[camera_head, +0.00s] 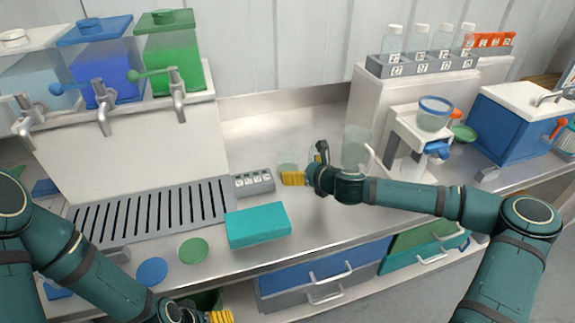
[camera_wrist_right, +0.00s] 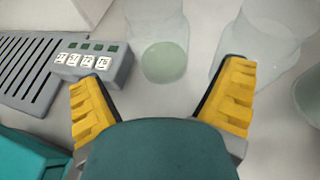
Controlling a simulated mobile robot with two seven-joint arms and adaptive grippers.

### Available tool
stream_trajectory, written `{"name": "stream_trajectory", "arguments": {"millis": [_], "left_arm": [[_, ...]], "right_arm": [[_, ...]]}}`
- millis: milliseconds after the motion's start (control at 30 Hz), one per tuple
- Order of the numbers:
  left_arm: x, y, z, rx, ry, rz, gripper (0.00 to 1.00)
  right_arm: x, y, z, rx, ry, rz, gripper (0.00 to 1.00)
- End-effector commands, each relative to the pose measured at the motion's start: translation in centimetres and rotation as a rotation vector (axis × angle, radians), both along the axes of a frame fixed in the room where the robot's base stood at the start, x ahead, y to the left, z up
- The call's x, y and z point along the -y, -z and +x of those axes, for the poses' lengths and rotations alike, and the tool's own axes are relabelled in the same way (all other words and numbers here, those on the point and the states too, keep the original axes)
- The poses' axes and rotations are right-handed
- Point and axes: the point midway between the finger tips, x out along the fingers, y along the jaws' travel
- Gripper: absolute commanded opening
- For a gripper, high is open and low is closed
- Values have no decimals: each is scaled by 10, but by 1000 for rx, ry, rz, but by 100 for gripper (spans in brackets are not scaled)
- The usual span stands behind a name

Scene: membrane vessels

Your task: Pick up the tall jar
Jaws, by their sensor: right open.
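Clear see-through vessels stand on the steel counter around my right gripper (camera_head: 297,177). The tallest-looking one, a clear jar (camera_head: 355,147), stands upright just behind my right wrist in the head view. A lower clear vessel (camera_head: 287,169) shows behind the yellow fingertips. In the right wrist view, one clear vessel with a pale green bottom (camera_wrist_right: 162,60) lies beyond and between the open fingers (camera_wrist_right: 162,95). Another clear vessel (camera_wrist_right: 270,42) is beyond the right finger. I cannot tell which of these is the tall jar. My right gripper is open and empty. My left gripper (camera_head: 218,316) is low at the bottom edge, partly cut off.
A grey labelled block (camera_head: 253,183) and a teal box (camera_head: 257,226) lie left of my right gripper. A slotted drain grate (camera_head: 150,209) is further left, below dispensers with taps. A white stand with a blue-rimmed cup (camera_head: 434,120) is to the right.

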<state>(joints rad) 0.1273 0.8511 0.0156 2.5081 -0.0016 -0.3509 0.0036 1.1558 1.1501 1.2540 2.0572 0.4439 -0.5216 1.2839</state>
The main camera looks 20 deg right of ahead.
Motion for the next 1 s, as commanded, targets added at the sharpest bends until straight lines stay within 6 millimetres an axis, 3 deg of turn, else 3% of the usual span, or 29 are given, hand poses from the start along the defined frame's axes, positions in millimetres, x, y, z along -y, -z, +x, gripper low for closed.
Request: {"name": "stream_trajectory", "arguments": {"millis": [233,533,833,867,1000], "left_arm": [[0,3,1,2,-1,0,83],[0,11,2,6,-1,1,83],[0,11,3,6,-1,1,83],[0,11,3,6,-1,1,83],[0,11,3,6,-1,1,83]], "right_arm": [[-6,7,15,-1,-1,0,94],[-18,20,51,-1,-2,0,94],[-19,22,55,-2,-1,0,94],[-19,22,55,-2,-1,-1,92],[-19,22,55,-1,-1,-1,43]]}}
